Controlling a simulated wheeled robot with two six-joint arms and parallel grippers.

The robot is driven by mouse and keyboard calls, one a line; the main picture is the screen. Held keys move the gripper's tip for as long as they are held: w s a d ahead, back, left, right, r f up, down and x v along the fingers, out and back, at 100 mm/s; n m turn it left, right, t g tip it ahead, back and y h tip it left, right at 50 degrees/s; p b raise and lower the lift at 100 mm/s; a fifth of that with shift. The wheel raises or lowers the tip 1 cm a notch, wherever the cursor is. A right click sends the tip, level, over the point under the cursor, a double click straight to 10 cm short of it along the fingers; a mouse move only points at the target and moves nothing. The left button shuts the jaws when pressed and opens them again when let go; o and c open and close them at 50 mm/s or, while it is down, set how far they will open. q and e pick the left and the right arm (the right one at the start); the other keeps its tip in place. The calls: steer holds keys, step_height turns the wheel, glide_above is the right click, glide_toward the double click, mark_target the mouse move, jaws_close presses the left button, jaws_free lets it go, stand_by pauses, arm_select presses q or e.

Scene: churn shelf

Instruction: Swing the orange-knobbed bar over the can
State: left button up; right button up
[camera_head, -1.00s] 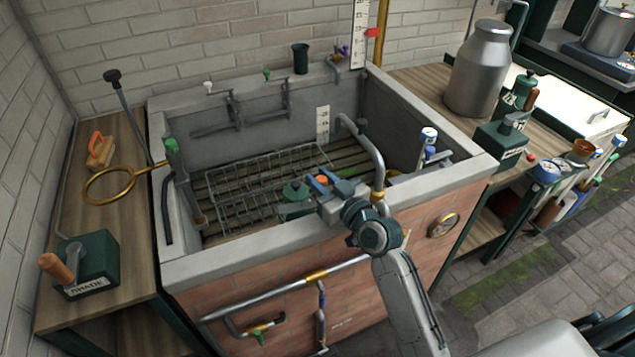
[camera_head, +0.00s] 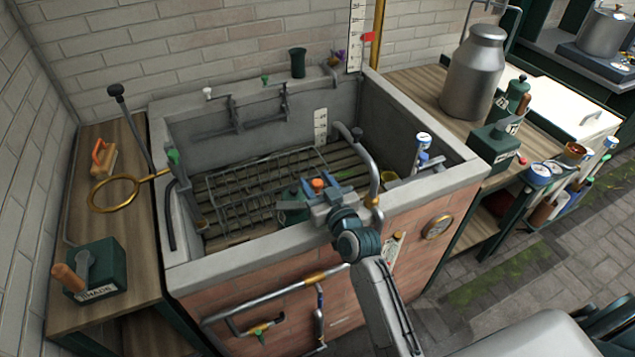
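The orange knob (camera_head: 318,184) of the bar shows inside the brick trough, near its front wall. The bar itself is mostly hidden by my gripper. A dark green can (camera_head: 291,208) stands just left of it, low in the trough and partly covered by my gripper. My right gripper (camera_head: 321,191) reaches over the trough's front rim. Its blue fingers stand apart, one on each side of the orange knob; whether they touch it I cannot tell. My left gripper is not in view.
A grey bent pipe (camera_head: 372,165) rises just right of my gripper. A wire rack (camera_head: 240,200) lies in the trough to the left. The trough's concrete rim (camera_head: 235,263) runs below my wrist. A metal churn (camera_head: 473,75) stands on the right bench.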

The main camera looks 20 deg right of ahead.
steer(key=s+d+b, duration=0.1)
steer(key=s+b, duration=0.2)
steer(key=s, duration=0.7)
steer(key=shift+s+d, duration=0.15)
steer(key=shift+s, duration=0.25)
steer(key=shift+c, duration=0.5)
